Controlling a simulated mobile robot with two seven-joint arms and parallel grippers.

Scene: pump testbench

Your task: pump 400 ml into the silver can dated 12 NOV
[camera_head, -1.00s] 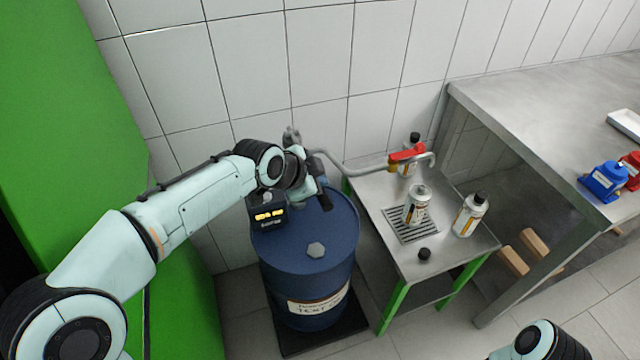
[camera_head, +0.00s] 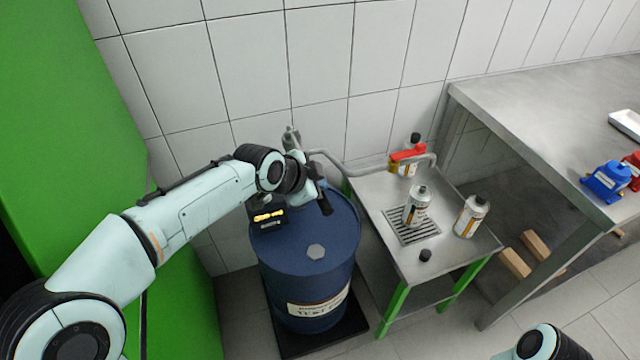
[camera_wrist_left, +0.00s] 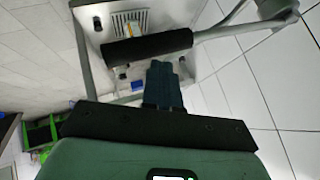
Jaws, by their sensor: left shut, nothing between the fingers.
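My left gripper (camera_head: 324,204) is above the blue drum (camera_head: 318,262); the left wrist view shows its fingers (camera_wrist_left: 164,82) shut and empty. A black bar-shaped handle (camera_wrist_left: 148,47) lies just beyond the fingertips there; I cannot tell if they touch. An open-topped silver can (camera_head: 416,212) stands on the drain grate. A capped can (camera_head: 469,217) stands to its right and another (camera_head: 411,168) behind, partly hidden. Their dates are unreadable. My right gripper is out of view.
A display with yellow digits (camera_head: 268,217), unreadable, sits at the drum's left. A loose black cap (camera_head: 425,255) lies on the small table (camera_head: 466,252). A workbench (camera_head: 540,110) at right holds blue (camera_head: 606,182) and red (camera_head: 633,170) items. A green cabinet (camera_head: 60,100) stands at left.

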